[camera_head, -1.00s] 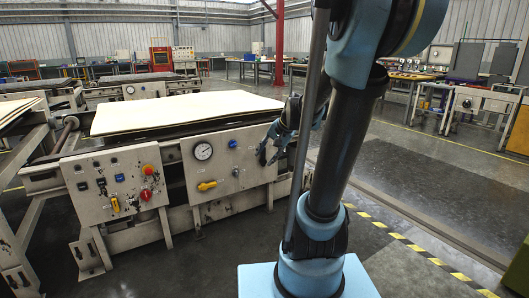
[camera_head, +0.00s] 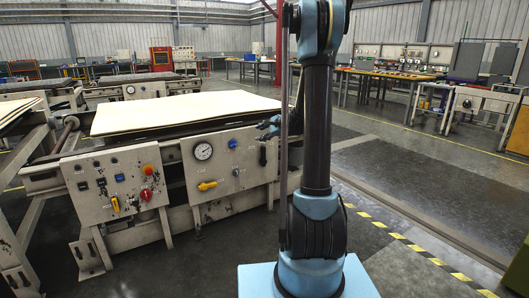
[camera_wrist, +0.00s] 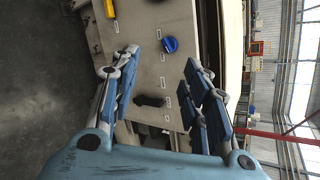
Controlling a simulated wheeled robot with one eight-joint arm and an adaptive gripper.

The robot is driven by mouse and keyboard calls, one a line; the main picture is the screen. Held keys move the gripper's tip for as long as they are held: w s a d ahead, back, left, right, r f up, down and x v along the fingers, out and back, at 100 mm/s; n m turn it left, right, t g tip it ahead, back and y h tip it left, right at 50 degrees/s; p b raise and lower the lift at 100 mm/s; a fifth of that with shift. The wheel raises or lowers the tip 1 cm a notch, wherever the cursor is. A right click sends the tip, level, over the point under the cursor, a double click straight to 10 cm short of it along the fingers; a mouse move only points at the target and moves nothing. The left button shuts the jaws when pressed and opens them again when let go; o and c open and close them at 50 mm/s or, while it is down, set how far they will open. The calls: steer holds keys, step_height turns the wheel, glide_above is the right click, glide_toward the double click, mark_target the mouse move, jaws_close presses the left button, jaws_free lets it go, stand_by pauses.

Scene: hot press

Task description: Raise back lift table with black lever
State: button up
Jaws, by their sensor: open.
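The black lever (camera_head: 263,155) is at the right end of the right control panel (camera_head: 212,165), pointing down. In the wrist view the black lever (camera_wrist: 149,100) lies against the panel in the gap between my fingers, untouched as far as I can see. My gripper (camera_head: 270,129) is open, just above and in front of the lever, partly hidden behind my arm. In the wrist view my gripper (camera_wrist: 160,60) has its blue fingers spread over the panel. The lift table (camera_head: 165,132) behind the panels carries a large pale board (camera_head: 180,110).
The left panel (camera_head: 112,182) has red and orange buttons. Floor at right is open, with yellow-black tape (camera_head: 397,236).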

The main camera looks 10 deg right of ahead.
steer(key=w+d+f+m+t, duration=0.2)
steer(key=w+d+f+m, duration=0.15)
steer(key=w, duration=0.55)
steer(key=m+t, duration=0.5)
steer(key=m, duration=0.7)
glide_toward(265, 148)
steer(key=x, duration=0.9)
steer(key=shift+w+a+r, duration=0.15)
steer(key=shift+w+a, duration=0.1)
steer(key=shift+a, duration=0.05)
jaws_close()
